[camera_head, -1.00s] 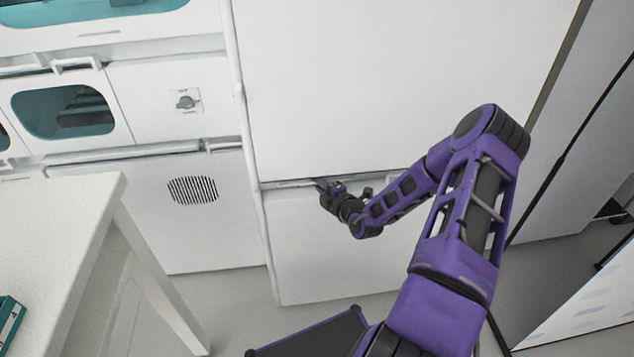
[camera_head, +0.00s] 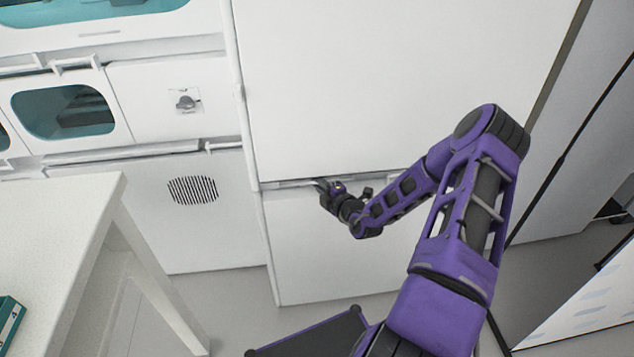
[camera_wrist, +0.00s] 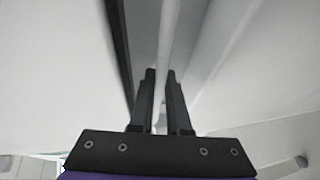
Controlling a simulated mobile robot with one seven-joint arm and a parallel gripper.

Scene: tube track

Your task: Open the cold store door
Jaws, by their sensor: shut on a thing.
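The cold store door appears to be the large white upper panel (camera_head: 370,80) of the tall cabinet, with a lower white panel (camera_head: 330,255) beneath it. It looks shut in the head view, its lower edge close above the lower panel. My gripper (camera_head: 319,184) is at the gap between the two panels, toward their left side. In the wrist view, my gripper's two dark fingers (camera_wrist: 161,85) close on a pale narrow edge or handle bar (camera_wrist: 168,50) running between them. The exact grip contact is small and partly hidden by the fingers.
A white table (camera_head: 75,215) stands at the left front, with a teal box (camera_head: 8,318) on it. White cabinets with a teal window (camera_head: 65,110), a knob (camera_head: 185,102) and a vent (camera_head: 192,190) stand left of the panels. Grey floor (camera_head: 235,320) is free between table and cabinet.

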